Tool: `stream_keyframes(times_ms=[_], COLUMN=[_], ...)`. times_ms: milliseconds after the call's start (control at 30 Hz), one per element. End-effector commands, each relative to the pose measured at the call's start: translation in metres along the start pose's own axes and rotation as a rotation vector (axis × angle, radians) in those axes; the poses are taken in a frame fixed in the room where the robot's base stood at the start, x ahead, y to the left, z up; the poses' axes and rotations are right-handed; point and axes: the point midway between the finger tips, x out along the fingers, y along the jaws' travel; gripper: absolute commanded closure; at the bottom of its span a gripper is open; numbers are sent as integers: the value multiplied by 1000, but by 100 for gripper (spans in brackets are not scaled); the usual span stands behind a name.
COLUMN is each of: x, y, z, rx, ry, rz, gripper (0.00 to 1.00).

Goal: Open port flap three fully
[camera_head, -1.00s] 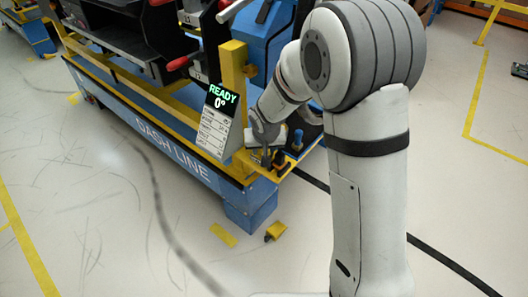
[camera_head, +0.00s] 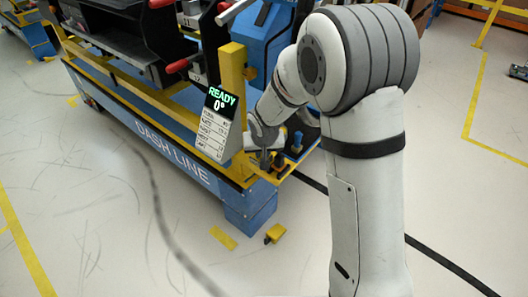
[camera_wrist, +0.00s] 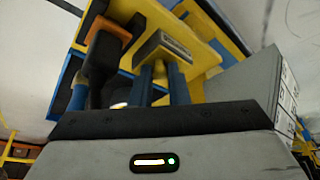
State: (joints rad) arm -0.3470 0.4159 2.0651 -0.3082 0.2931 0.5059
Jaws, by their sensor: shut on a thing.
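My gripper (camera_head: 264,158) is low at the near right corner of the blue and yellow cart (camera_head: 165,150), close to a black knob (camera_head: 280,160). It is shut on a small part there, largely hidden by the gripper. In the wrist view, a grey-faced block (camera_wrist: 166,45) with blue posts under it is just beyond the gripper's body. A black piece with an orange top (camera_wrist: 107,40) stands left of it. I cannot make out a number or a flap marked three in either view.
A blue-topped knob (camera_head: 297,141) stands at the corner. Red-handled clamps (camera_head: 178,67) are on the cart. The floor in front is mostly clear.

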Motion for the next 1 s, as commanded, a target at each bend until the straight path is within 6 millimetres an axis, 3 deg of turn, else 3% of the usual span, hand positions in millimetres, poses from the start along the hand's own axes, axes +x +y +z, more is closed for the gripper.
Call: stream_keyframes(times_ms=[433,833,867,1000], x=[-8,-7,-7,-7], y=[-9,-10,-10,-10], z=[-12,-12,-12,-12], rx=[-68,-77,-77,-77], ry=[-172,-194,-194,-194], rz=[156,180,179,179], gripper=[100,100,84,73])
